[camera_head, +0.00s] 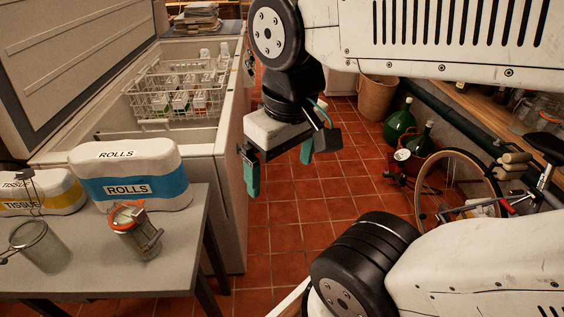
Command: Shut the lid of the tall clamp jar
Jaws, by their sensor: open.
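Two glass clamp jars stand on the grey table at the lower left. The left clamp jar (42,248) is round, with its mouth uncovered and thin wire parts sticking up and out to the side. The right clamp jar (146,240) has an orange seal ring, a pale top and a wire clamp on its side. I cannot tell how fully its lid is closed, nor surely which jar is the tall one. My gripper (280,168) is open and empty, with teal fingers pointing down over the tiled floor, right of the table and apart from both jars.
A ROLLS pack (158,184) and a TISSUE pack (62,200) stand close behind the jars on the table (100,283). An open chest freezer (231,165) with a wire basket lies behind. Tiled floor (290,240) is clear right of the table; a bicycle wheel (425,195) stands farther right.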

